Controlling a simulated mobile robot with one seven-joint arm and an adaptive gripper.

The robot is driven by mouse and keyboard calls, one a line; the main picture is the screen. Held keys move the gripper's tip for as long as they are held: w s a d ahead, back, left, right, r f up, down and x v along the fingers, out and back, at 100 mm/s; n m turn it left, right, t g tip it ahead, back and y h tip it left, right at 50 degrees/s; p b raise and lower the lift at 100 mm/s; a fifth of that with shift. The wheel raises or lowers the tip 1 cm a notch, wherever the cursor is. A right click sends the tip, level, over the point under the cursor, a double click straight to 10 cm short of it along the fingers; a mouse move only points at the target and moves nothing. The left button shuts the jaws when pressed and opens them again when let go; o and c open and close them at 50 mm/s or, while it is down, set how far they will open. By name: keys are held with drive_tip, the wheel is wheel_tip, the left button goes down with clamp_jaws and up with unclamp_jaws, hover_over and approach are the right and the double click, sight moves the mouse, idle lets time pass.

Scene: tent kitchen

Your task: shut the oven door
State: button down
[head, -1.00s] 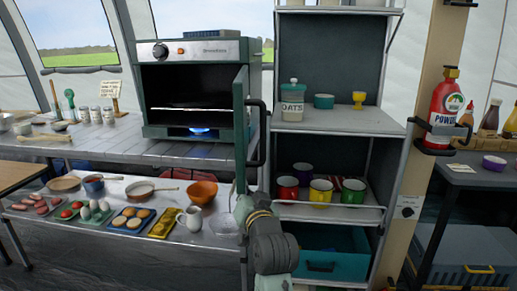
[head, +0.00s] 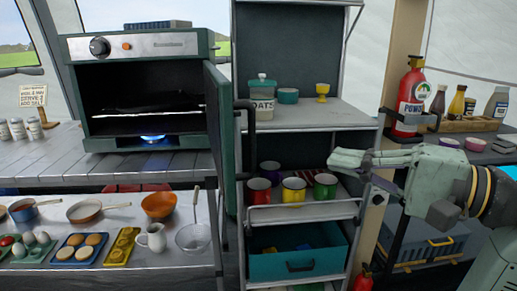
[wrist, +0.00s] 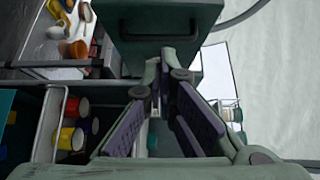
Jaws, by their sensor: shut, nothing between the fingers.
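The oven (head: 150,95) stands on the grey slatted table at the left, its dark cavity open. Its green door (head: 217,130) is swung wide open toward me, seen almost edge-on in the head view. The dark bar handle (head: 249,140) is on the door's right side. In the wrist view, the door's outer face (wrist: 185,15) and handle (wrist: 160,37) are ahead of the fingers. My gripper (head: 335,158) is shut and empty, right of the door, pointing left toward it, with a gap to the handle. It also shows in the wrist view (wrist: 163,70).
A shelf unit (head: 310,115) right behind the door holds an oats jar (head: 262,95) and several coloured mugs (head: 293,190). A fire extinguisher (head: 410,100) hangs on the post. A blue flame (head: 152,138) burns under the oven cavity. Pans and food crowd the lower table.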

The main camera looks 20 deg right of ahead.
approach(250, 142)
drive_tip(key=x, duration=0.4)
drive_tip(key=shift+w+a, duration=0.15)
drive_tip(key=shift+a, duration=1.65)
